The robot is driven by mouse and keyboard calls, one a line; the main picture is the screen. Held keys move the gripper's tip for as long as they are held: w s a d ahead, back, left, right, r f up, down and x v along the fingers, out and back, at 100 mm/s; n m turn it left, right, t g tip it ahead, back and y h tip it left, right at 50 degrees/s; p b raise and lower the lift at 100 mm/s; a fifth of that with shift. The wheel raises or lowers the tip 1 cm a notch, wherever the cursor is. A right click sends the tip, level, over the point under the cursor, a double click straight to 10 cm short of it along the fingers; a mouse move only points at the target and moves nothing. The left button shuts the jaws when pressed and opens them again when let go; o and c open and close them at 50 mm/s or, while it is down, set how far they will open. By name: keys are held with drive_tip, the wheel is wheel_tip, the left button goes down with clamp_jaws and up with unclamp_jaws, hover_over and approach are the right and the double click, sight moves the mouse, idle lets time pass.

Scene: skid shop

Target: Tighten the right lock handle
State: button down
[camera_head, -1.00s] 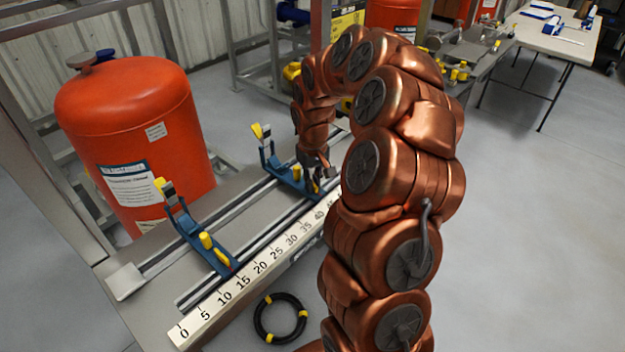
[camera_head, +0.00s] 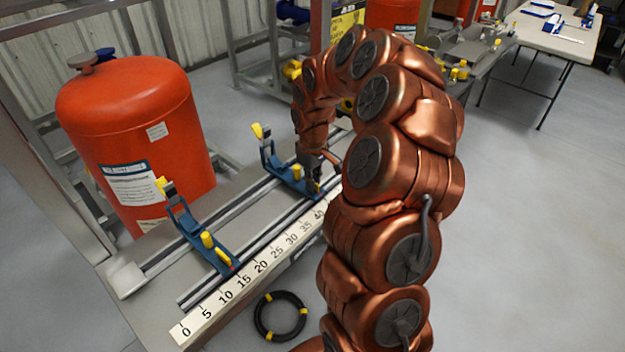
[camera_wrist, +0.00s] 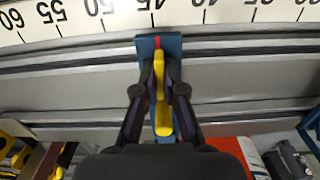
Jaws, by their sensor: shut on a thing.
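The right blue clamp (camera_head: 283,173) stands on the bench rails, partly hidden by my arm. In the wrist view its blue base (camera_wrist: 145,45) has a red line at the ruler end. Its yellow lock handle (camera_wrist: 159,68) lies along the base, roughly square to the rails. My gripper (camera_wrist: 159,91) has one dark finger on each side of this handle and is shut on it. In the head view my gripper (camera_head: 317,184) is low over the right clamp, and the handle is mostly hidden there.
The left blue clamp (camera_head: 186,224) with its yellow handle (camera_head: 223,257) stands on the same rails. A ruler (camera_head: 222,306) runs along the bench front. A red tank (camera_head: 135,140) stands behind. A black cable coil (camera_head: 280,316) lies below the bench front.

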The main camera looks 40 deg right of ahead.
drive_tip(key=c, duration=1.3)
unclamp_jaws()
drive_tip(key=shift+o, duration=0.2)
drive_tip(key=shift+r, duration=0.1)
drive_tip(key=shift+r+p, duration=0.7)
drive_tip(key=shift+r, duration=2.7)
drive_tip(key=shift+f+b, duration=0.1)
drive_tip(key=shift+b, duration=0.2)
